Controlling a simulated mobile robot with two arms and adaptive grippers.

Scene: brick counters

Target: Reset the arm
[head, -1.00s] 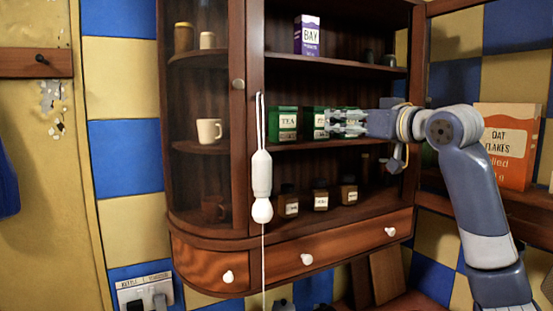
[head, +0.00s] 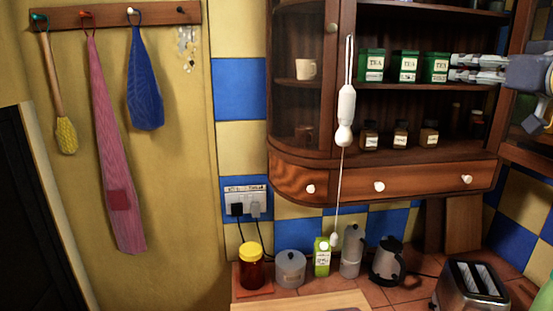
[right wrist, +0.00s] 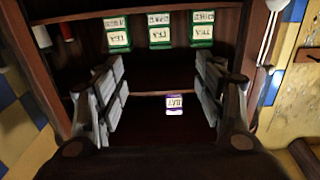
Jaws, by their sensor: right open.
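My right gripper (head: 478,68) reaches in from the right edge of the head view, in front of the open shelves. Its fingers are apart with nothing between them; they also show at both sides of the right wrist view (right wrist: 160,88). Green tea tins, a left one (head: 371,65), a middle one (head: 404,66) and a right one (head: 436,67), stand on a shelf left of the fingertips. The tins appear upside down in the wrist view (right wrist: 160,30). A purple and white BAY box (right wrist: 175,104) shows between the fingers there, farther off. My left gripper is out of view.
The wooden cabinet (head: 420,172) has glass-fronted shelves at its left. A white pull cord (head: 346,105) hangs before it. Below are a yellow-lidded jar (head: 251,268), a kettle (head: 387,262) and a toaster (head: 469,287). Cloths hang on the left wall.

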